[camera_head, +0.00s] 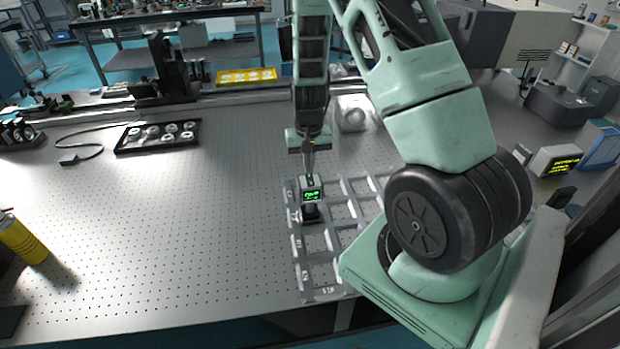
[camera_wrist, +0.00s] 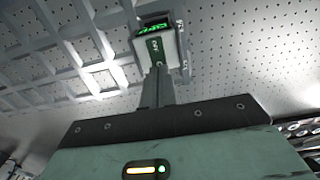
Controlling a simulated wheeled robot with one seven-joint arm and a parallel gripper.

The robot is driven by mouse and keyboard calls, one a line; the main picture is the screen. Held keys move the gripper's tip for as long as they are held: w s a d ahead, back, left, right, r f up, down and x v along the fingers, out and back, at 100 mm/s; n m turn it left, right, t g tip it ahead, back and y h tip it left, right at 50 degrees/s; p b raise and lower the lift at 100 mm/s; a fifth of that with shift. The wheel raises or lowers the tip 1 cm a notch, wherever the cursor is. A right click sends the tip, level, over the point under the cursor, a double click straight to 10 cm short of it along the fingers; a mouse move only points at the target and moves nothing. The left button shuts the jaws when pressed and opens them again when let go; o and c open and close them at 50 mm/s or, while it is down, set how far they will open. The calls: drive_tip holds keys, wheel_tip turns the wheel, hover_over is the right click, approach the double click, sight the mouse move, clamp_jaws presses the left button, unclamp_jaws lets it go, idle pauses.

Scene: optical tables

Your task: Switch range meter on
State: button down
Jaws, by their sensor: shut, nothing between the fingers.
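The range meter (camera_head: 312,194) is a small pale box with a lit green display on a dark stand, at the left edge of a grey grid tray. It also shows at the top of the wrist view (camera_wrist: 170,47), with green characters on its screen and a green-marked face toward my fingers. My gripper (camera_head: 309,174) points down at the top of the meter, with its fingers together and empty. In the wrist view the fingertips (camera_wrist: 158,72) reach the near face of the meter. I cannot tell whether they touch it.
The grey grid tray (camera_head: 325,290) has several empty compartments. A black tray (camera_head: 120,150) of round parts and a cable lie at the back left. A yellow cylinder (camera_head: 22,240) stands at the left edge. The perforated tabletop (camera_head: 180,220) left of the meter is clear.

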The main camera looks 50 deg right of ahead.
drive_tip(key=shift+f+b, duration=0.4)
drive_tip(key=shift+f, duration=0.15)
drive_tip(key=shift+r, duration=0.1)
drive_tip(key=shift+r+p, duration=2.8)
drive_tip(key=shift+r, duration=0.7)
